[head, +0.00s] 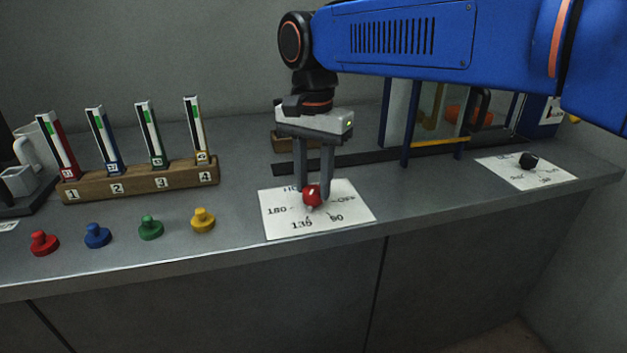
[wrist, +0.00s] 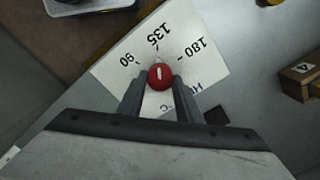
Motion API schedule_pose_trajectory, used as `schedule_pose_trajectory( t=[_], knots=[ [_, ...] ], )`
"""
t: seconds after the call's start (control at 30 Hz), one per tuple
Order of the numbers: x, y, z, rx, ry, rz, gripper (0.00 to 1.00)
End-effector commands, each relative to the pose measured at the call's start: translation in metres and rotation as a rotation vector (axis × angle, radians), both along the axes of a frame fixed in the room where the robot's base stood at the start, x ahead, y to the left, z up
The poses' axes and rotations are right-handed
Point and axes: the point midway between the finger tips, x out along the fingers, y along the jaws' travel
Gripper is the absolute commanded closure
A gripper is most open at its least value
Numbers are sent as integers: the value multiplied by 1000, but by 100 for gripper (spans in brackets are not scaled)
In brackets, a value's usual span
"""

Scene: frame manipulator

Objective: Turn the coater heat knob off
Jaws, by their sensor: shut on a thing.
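The red heat knob (head: 311,197) stands on a white card (head: 277,219) with marks 180, 135, 90 and OFF; the card's heading starts with "HE" and is partly hidden. My gripper (head: 312,188) points down from above, its two fingers shut on the knob's sides. In the wrist view the red knob (wrist: 160,78) sits between the fingertips (wrist: 160,84). Its white pointer faces the 135 mark. The OFF mark is hidden in the wrist view but shows to the right of the knob in the head view.
A black knob (head: 528,160) on another card stands at the right. A wooden rack (head: 135,184) with several colored strips and several colored knobs lie left. A dark rail (head: 375,157) runs behind the gripper. The counter's front edge is close to the card.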

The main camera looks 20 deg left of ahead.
Motion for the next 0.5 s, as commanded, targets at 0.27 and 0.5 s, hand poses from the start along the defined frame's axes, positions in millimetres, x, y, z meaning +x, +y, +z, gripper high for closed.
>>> schedule_pose_trajectory(
  t=[0.27,0.5],
  knots=[
    [0,0,0,0,0,62,91],
    [0,1,0,0,0,225,91]
  ],
)
